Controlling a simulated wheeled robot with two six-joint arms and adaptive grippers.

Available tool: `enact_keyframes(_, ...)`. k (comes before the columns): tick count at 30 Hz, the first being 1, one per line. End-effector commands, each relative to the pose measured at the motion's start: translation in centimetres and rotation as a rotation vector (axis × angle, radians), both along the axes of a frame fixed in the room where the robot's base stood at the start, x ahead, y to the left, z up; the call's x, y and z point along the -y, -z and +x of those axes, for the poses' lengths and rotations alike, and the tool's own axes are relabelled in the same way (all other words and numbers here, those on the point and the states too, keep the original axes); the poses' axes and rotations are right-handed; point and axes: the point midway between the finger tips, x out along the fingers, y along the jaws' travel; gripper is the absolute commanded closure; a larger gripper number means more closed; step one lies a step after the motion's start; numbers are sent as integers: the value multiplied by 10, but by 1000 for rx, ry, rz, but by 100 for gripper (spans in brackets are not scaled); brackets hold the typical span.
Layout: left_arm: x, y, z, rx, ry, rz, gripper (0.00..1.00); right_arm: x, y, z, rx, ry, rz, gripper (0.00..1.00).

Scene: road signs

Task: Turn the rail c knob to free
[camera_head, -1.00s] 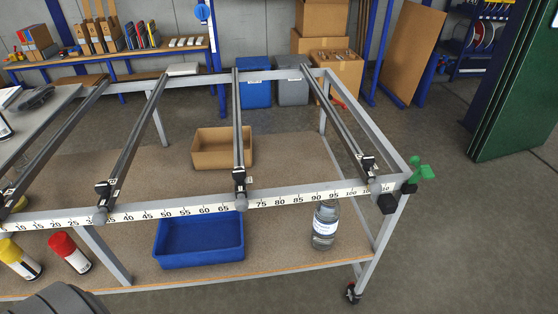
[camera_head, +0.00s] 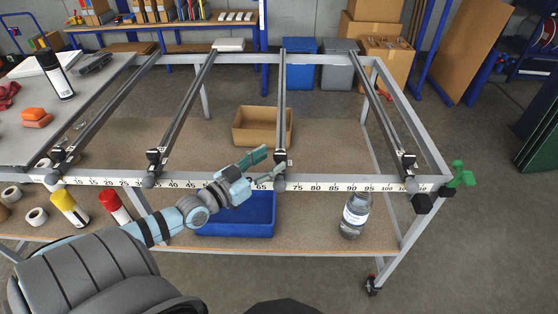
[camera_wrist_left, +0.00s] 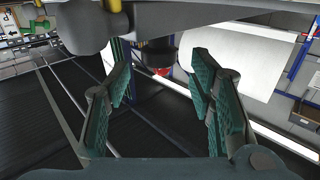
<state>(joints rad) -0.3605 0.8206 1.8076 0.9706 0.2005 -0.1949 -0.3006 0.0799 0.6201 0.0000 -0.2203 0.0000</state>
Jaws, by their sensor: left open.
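Several dark rails cross the grey frame in the head view. The third rail from the left (camera_head: 282,105) fits rail c, though its label is too small to read. Its round grey knob (camera_head: 280,185) sits at the front, near the 65–70 scale marks. My left gripper (camera_head: 279,160) is just above and left of this knob, with its green fingers apart and no object visibly held. In the left wrist view the open fingers (camera_wrist_left: 161,65) frame a dark round part (camera_wrist_left: 158,55) beyond them; I cannot tell whether it is the knob. The knob's setting cannot be read. My right gripper is out of view.
Below the frame are a blue bin (camera_head: 240,222), a cardboard box (camera_head: 262,127) and a clear bottle (camera_head: 355,215). Yellow (camera_head: 68,208) and red (camera_head: 114,208) capped cans stand at left. A green clamp (camera_head: 461,174) is on the right corner.

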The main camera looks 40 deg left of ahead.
Motion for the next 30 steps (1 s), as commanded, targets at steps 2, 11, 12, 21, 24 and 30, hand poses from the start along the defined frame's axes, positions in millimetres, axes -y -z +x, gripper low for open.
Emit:
enact_keyframes(2, 2, 5, 17, 5, -1, -3, 51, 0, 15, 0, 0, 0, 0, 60)
enact_keyframes(11, 6, 2, 44, -1, 0, -1, 51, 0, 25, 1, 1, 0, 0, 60)
enact_keyframes(12, 6, 1, 44, -2, 0, 0, 51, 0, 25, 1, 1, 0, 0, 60)
enact_keyframes(21, 6, 1, 44, -2, -1, 0, 75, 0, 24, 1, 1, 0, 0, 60)
enact_keyframes(24, 6, 1, 44, -2, -1, 0, 91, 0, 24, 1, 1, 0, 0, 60)
enact_keyframes(30, 6, 0, 44, -3, -6, -3, 98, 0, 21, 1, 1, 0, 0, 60)
